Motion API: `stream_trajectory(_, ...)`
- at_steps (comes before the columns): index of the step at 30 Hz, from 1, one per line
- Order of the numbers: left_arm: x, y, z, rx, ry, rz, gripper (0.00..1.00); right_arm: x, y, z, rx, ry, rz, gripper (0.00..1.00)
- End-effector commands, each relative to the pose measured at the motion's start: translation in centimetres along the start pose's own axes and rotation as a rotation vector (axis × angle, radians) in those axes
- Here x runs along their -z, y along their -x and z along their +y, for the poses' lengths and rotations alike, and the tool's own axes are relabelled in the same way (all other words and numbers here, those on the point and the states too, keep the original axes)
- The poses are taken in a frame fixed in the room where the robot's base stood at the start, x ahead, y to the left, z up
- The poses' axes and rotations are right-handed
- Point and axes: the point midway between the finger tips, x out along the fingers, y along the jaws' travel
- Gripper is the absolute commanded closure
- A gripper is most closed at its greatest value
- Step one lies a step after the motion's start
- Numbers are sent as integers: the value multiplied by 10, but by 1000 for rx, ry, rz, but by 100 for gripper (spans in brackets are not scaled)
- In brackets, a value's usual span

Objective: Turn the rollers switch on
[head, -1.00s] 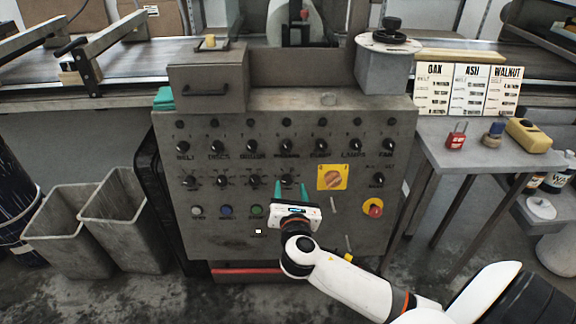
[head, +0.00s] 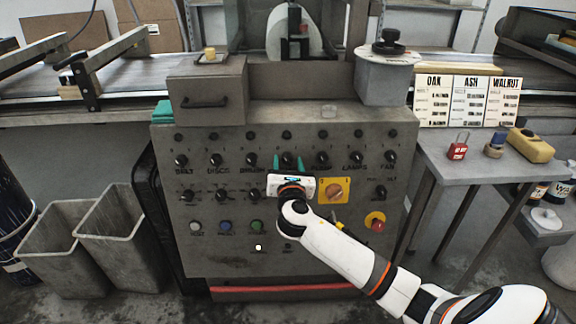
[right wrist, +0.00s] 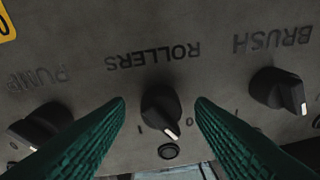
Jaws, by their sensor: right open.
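The rollers switch (right wrist: 161,106) is a black rotary knob with a white pointer mark, under the label ROLLERS, which reads upside down in the right wrist view. Its pointer leans toward the 0 mark, away from the I mark. A small round lamp or button (right wrist: 168,151) sits by the knob. My right gripper (right wrist: 160,104) is open, its two green fingers on either side of the knob with gaps visible. In the head view my right gripper (head: 288,162) reaches the upper knob row of the grey control panel (head: 230,258). My left gripper is out of view.
The brush knob (right wrist: 279,91) and pump knob (right wrist: 42,127) flank the rollers switch closely. A yellow-plated rotary switch (head: 334,191) and a red stop button (head: 376,222) lie lower right. A side table (head: 465,172) stands at right, grey bins (head: 115,245) at left.

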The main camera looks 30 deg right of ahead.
Motion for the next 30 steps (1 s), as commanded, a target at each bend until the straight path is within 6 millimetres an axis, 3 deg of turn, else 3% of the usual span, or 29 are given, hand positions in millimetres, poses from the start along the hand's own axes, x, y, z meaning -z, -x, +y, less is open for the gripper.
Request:
stream_trajectory(8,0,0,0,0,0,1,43,0,-1,0,0,0,0,52)
stream_trajectory(16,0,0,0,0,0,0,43,0,-1,0,0,0,0,95)
stream_trajectory(30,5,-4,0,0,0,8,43,0,0,-1,-21,-125,5,95)
